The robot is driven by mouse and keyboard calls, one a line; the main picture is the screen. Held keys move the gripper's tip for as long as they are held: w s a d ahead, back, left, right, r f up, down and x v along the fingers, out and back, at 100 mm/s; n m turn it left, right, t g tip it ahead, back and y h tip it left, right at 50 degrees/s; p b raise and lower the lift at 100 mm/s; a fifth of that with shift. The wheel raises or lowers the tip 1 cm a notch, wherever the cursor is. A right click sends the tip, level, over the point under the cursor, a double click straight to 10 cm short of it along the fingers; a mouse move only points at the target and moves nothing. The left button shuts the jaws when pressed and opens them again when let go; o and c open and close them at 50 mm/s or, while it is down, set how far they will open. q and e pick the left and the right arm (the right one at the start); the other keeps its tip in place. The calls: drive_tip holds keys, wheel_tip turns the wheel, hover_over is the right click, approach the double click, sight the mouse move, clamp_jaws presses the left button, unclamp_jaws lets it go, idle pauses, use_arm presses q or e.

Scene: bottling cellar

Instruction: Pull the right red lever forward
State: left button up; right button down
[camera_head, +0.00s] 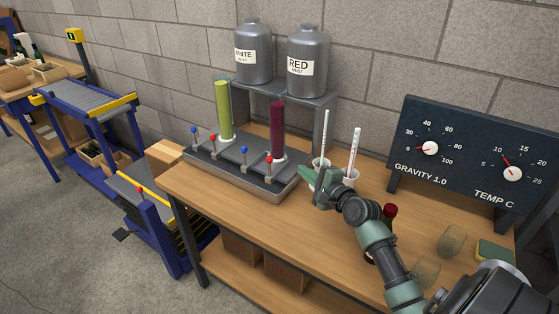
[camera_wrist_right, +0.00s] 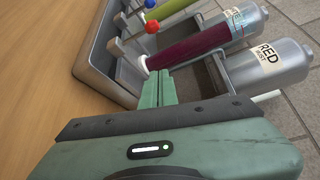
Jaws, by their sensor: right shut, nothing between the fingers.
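The right red lever (camera_head: 269,160) stands upright at the right end of the grey valve tray, in front of the dark red tube (camera_head: 277,130). A red knob (camera_wrist_right: 152,27) shows in the right wrist view beyond my fingertips, beside a blue knob (camera_wrist_right: 151,4). My right gripper (camera_head: 306,175) is to the right of the lever and apart from it. Its green fingers (camera_wrist_right: 157,84) are shut together with nothing between them. My left gripper is in neither view.
The grey tray (camera_head: 225,178) also carries another red lever (camera_head: 212,138), two blue levers and a yellow-green tube (camera_head: 223,108). White cups (camera_head: 350,177) with thin instruments stand close behind my right gripper. A dark bottle (camera_head: 389,212) stands beside my arm. The table front (camera_head: 255,217) is clear.

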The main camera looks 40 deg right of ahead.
drive_tip(key=w, duration=0.3)
drive_tip(key=w+f, duration=0.1)
drive_tip(key=w, duration=0.3)
drive_tip(key=w+d+f, duration=0.1)
drive_tip(key=w, duration=0.2)
drive_tip(key=shift+w, duration=0.2)
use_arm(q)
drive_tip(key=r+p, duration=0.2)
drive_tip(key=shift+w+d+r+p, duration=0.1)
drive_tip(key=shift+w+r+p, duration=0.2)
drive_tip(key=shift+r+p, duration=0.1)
use_arm(e)
drive_tip(key=a, duration=0.1)
drive_tip(key=a+r, duration=0.1)
drive_tip(key=s+a, duration=0.1)
drive_tip(key=a, duration=0.1)
drive_tip(key=shift+s+r, duration=0.1)
drive_tip(key=shift+r, duration=0.1)
drive_tip(key=shift+d, duration=0.1)
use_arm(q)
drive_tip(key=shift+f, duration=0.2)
